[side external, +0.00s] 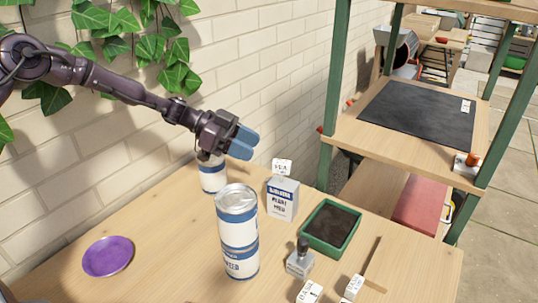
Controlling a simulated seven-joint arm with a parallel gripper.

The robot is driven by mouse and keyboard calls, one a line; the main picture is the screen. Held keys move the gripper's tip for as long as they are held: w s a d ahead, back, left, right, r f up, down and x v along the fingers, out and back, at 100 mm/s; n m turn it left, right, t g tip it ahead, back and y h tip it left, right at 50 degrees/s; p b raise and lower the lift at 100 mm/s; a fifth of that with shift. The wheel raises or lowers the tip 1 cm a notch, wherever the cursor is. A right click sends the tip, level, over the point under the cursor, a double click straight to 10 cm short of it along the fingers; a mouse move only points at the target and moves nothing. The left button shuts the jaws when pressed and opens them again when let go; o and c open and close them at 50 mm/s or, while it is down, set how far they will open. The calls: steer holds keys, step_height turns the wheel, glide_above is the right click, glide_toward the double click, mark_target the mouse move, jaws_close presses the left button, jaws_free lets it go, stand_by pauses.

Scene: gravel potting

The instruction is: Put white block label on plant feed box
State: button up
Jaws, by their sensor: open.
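The plant feed box (283,203), white and grey with a blue band, stands upright on the bench. A small white block label (282,166) with dark print appears to rest on top of it. My gripper (243,143), with blue fingertips, is open and empty, up and to the left of the box and apart from the block. Two similar white blocks lie at the front edge, one at the bottom (309,292) and one to its right (353,287). Their print is too small to read.
Two stacked cans (238,235) stand left of the box, and another can (213,178) stands below my gripper. A green tray of soil (311,232), a dark-handled stamp (299,264) and a purple saucer (108,257) are on the bench. A green-posted shelf (331,110) rises at right.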

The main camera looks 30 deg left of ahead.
steer(key=s+a+r+n+g+y, duration=0.1)
steer(key=s+r+n+g+y, duration=0.45)
steer(key=s+r, duration=1)
steer(key=s+a+r+n+t+y, duration=0.1)
steer(key=s+a+n+t+y, duration=0.2)
steer(key=s, duration=0.7)
steer(key=s+a+r+n+t+y, duration=0.2)
steer(key=s+a+n+t+y, duration=0.1)
steer(key=s, duration=0.8)
steer(key=shift+a+n+y, duration=0.45)
steer(key=shift+a+n, duration=0.2)
steer(key=shift+n, duration=0.3)
